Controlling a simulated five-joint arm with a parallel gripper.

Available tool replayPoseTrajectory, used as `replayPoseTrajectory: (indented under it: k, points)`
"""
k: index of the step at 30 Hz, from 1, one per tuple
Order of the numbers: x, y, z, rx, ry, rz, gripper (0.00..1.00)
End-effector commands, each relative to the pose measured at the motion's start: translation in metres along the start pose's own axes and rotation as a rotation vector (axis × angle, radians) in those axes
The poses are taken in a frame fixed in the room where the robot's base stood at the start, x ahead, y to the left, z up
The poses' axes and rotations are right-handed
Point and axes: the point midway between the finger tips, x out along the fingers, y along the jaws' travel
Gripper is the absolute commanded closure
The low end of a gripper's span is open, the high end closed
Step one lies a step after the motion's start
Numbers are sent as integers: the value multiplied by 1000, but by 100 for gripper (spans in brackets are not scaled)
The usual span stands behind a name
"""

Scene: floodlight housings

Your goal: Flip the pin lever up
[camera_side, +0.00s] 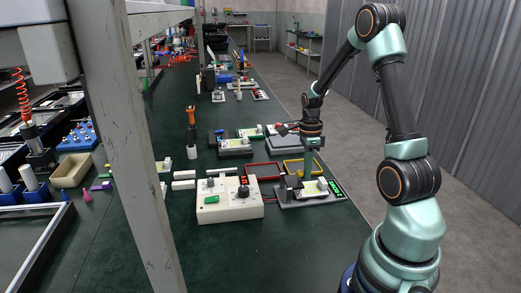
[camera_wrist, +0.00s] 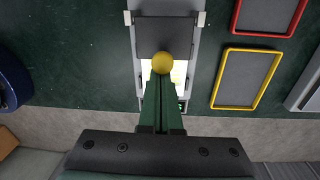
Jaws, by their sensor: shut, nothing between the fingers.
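The fixture (camera_side: 312,202) is a dark grey base with a pale panel and a green lit display (camera_side: 336,187), standing near the table's right edge. In the wrist view a yellow ball knob (camera_wrist: 162,62), seemingly the pin lever's end, sits just past my fingertips. A dark grey block (camera_wrist: 167,31) lies beyond it, between pale rails. My gripper (camera_side: 308,176) is shut and empty, pointing down over the fixture. In the wrist view its green fingers (camera_wrist: 161,78) end right at the knob; I cannot tell whether they touch. The fingers hide the lever's shaft and part of the panel.
A yellow frame (camera_wrist: 244,78) and a red frame (camera_side: 264,171) lie beside the fixture. Other devices stand farther back. The green table front is clear.

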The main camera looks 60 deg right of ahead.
Motion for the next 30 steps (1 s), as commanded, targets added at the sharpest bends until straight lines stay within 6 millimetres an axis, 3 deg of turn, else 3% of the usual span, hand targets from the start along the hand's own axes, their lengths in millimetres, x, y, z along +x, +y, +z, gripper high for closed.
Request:
replayPoseTrajectory:
  k: [30]
  points:
    - [-8,0,6,8,4,12,100]
